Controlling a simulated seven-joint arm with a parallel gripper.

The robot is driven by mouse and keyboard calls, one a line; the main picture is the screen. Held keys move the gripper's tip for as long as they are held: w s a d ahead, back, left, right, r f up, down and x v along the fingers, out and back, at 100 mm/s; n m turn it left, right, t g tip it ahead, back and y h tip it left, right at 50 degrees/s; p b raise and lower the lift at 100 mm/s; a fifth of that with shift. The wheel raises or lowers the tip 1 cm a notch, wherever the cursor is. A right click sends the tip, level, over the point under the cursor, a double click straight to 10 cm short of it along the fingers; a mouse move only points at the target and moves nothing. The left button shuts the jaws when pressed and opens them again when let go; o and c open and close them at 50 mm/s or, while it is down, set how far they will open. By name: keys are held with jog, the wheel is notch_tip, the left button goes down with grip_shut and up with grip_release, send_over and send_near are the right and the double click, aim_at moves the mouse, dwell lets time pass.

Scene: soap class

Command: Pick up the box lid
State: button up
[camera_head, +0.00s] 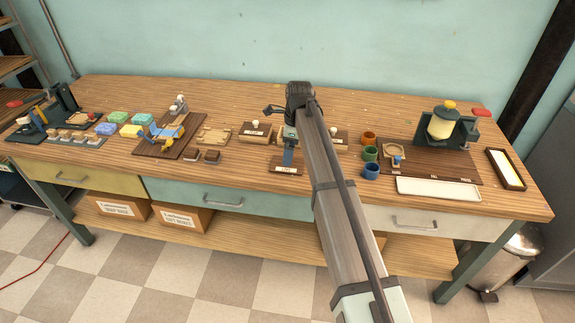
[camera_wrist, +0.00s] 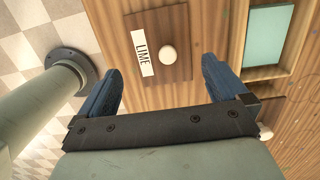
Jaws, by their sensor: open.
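The box lid (camera_wrist: 135,18) is a flat brown wooden board with a white round knob and a "LIME" label. In the wrist view it lies at the top centre, beyond and between my fingertips. In the head view the lid (camera_head: 287,170) lies near the table's front edge, partly hidden by my gripper (camera_head: 288,152). My gripper (camera_wrist: 158,68) has two blue fingers spread wide with nothing between them. It is above the lid; the height gap is hard to tell. The knob does not touch either finger.
An open wooden box (camera_wrist: 237,40) with a pale green block inside is right of the lid in the wrist view. A lidded, knobbed box (camera_head: 255,133) stands left of my arm. Three coloured cups (camera_head: 370,155) and a white tray (camera_head: 438,188) stand to the right.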

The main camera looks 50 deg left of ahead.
jog(key=shift+s+a+f, duration=0.1)
jog(key=shift+a+f, duration=0.15)
jog(key=shift+f, duration=1.05)
jog(key=shift+s+a+f, duration=0.1)
jog(key=shift+a+f, duration=0.1)
jog(key=shift+f, duration=1.05)
jog(key=shift+c, duration=0.2)
jog(key=c, duration=0.7)
